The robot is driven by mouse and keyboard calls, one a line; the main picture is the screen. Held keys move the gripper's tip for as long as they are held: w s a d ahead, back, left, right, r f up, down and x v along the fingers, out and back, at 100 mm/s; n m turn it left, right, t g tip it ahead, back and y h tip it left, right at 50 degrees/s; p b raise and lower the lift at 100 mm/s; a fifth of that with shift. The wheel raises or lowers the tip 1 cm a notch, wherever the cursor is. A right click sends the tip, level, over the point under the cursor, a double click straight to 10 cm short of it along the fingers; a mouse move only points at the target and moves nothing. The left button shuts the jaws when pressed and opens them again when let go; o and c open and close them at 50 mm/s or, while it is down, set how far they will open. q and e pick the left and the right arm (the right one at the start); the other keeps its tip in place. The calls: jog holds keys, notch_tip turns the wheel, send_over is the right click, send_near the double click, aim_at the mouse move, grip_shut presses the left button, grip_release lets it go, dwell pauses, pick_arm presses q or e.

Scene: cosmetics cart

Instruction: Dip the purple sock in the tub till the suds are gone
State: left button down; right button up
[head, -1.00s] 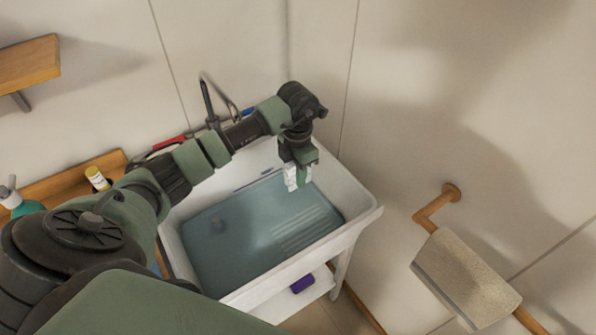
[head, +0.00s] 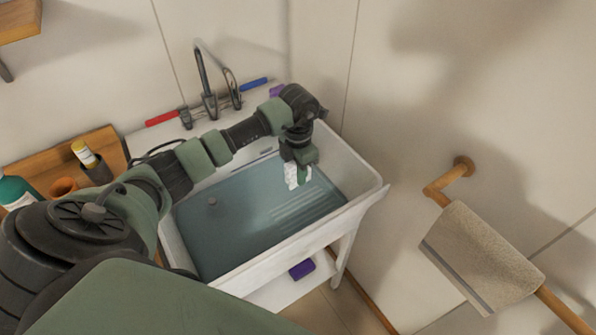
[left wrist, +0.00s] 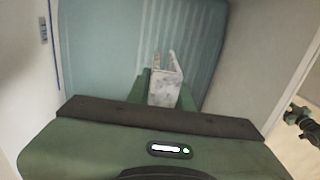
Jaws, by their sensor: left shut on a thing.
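My left gripper (head: 297,178) is over the right part of the tub (head: 365,199), near the water. It is shut on a small white, mottled thing, which also shows between the green fingers in the left wrist view (left wrist: 164,88). It looks coated in suds, and no purple shows on it, so I cannot tell if it is the sock. I cannot tell if its lower end touches the water. Bluish water (head: 240,225) fills the tub. A dark green and black part that looks like my right gripper (left wrist: 303,122) shows at the right edge of the left wrist view.
A dark tap (head: 208,100) with red and blue handles stands behind the tub. A purple item (head: 302,269) lies on the shelf below, and another (head: 277,90) sits behind the rim. A towel (head: 480,258) hangs at right. A wooden rack (head: 65,158) with bottles is at left.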

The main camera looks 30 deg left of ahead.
pick_arm(q)
jog(key=shift+f+b, duration=5.55)
jog(key=shift+f, duration=1.75)
jog(key=shift+w+d, duration=0.1)
jog(key=shift+w, duration=0.05)
jog(key=shift+w+d+b, duration=0.1)
jog(key=shift+w+b, duration=0.15)
jog(key=shift+b, duration=0.05)
jog(key=shift+s, duration=0.4)
jog(key=shift+w, duration=0.2)
jog(key=shift+w, duration=0.2)
